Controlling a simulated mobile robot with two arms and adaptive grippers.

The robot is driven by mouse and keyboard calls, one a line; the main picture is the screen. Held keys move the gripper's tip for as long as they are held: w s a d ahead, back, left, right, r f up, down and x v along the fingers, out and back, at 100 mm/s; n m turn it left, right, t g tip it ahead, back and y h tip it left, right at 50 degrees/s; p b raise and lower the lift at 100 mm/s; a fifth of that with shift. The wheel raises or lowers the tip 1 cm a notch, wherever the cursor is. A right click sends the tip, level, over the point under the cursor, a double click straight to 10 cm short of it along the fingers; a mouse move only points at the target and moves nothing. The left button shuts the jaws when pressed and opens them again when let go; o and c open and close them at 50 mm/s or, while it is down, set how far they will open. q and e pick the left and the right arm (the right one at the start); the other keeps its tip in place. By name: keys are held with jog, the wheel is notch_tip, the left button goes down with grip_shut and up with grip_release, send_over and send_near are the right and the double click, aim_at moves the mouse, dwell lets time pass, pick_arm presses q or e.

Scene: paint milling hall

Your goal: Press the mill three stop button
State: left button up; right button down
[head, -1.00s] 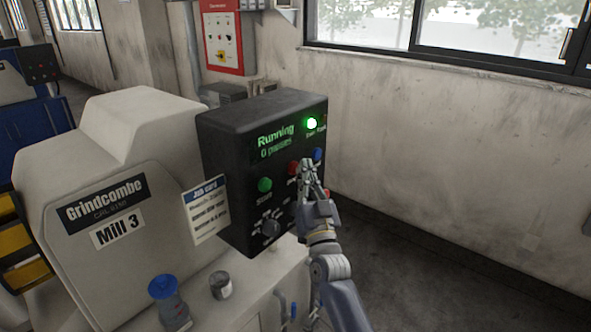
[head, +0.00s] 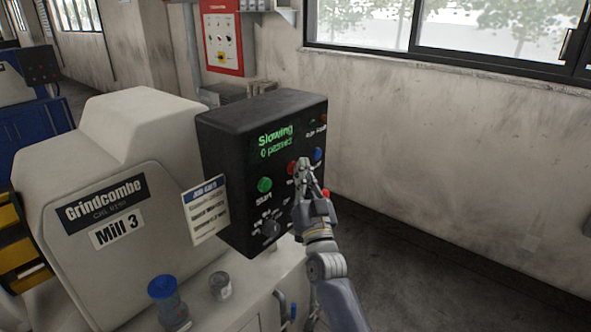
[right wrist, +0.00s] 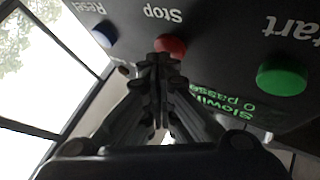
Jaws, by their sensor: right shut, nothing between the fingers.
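The white mill labelled Mill 3 (head: 118,229) stands at the left, with its black control box (head: 222,150) on its right side. The display (head: 276,141) reads "Slowing". The red stop button (head: 291,168) is partly hidden by my right gripper (head: 305,165) in the head view. In the right wrist view the red stop button (right wrist: 170,44) sits just past the closed fingertips (right wrist: 158,60), under the word "Stop"; I cannot tell if they touch. The right gripper is shut and empty. My left gripper is not in view.
The green start button (head: 265,184) and blue reset button (head: 317,154) flank the stop button. A dial (head: 270,229) sits below. A job card (head: 206,209), a blue-lidded jar (head: 168,302) and a small tin (head: 220,285) are near the box.

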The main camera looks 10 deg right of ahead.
jog(key=shift+s+d+p, duration=0.45)
jog(key=shift+s+d, duration=0.05)
jog(key=shift+s, duration=0.2)
jog(key=s+d+p, duration=0.1)
jog(key=s, duration=0.1)
jog(key=s+d+p, duration=0.1)
jog(key=s+d, duration=0.1)
dwell(0.4)
jog(key=shift+w, duration=0.1)
dwell(0.3)
